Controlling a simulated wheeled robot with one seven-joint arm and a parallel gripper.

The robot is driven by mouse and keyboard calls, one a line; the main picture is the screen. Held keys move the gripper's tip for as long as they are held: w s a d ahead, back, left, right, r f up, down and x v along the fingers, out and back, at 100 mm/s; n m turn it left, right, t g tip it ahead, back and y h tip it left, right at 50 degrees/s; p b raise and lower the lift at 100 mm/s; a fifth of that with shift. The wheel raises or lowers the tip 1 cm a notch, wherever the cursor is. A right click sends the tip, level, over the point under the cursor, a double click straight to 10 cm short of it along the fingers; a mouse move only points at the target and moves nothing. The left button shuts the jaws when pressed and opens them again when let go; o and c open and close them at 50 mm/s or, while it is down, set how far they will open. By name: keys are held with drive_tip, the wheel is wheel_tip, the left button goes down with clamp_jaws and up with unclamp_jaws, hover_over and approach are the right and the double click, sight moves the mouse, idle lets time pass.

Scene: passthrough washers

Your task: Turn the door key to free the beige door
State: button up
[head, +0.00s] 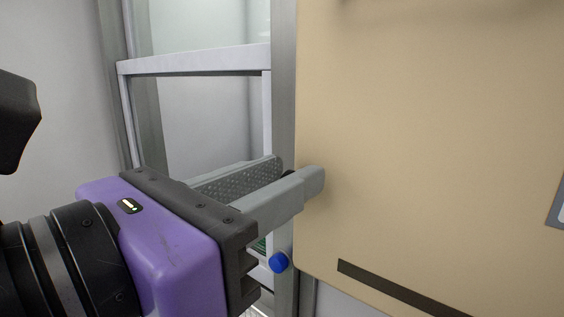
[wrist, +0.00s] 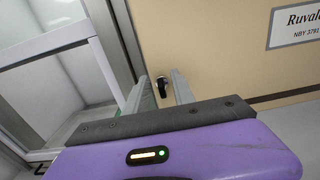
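The beige door (head: 430,130) fills the right half of the head view and appears closed against a grey metal frame. It also shows in the wrist view (wrist: 200,35). A small black door key or lock piece (wrist: 162,86) sits on the door near its left edge, between my fingertips in the wrist view. In the head view my near finger hides most of it. My gripper (head: 298,172), purple with grey fingers, is open around it. In the wrist view a gap shows on each side between the key and my fingers (wrist: 161,79).
A glass panel cabinet with a white frame (head: 190,62) stands left of the door. A blue round knob (head: 278,262) is on the metal post below my fingers. A black strip (head: 400,290) and a name sign (wrist: 300,24) are on the door.

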clamp_jaws()
drive_tip(key=shift+f+n+b, duration=0.15)
drive_tip(key=shift+n+b, duration=0.15)
drive_tip(key=shift+b, duration=0.25)
drive_tip(key=n+b, duration=0.3)
drive_tip(key=n, duration=0.2)
drive_tip(key=n+b, duration=0.3)
drive_tip(key=n, duration=0.3)
drive_tip(key=w+a+f+n+b, duration=0.1)
drive_tip(key=n+b, duration=0.3)
drive_tip(key=n, duration=0.2)
drive_tip(key=shift+n, duration=0.3)
idle(0.4)
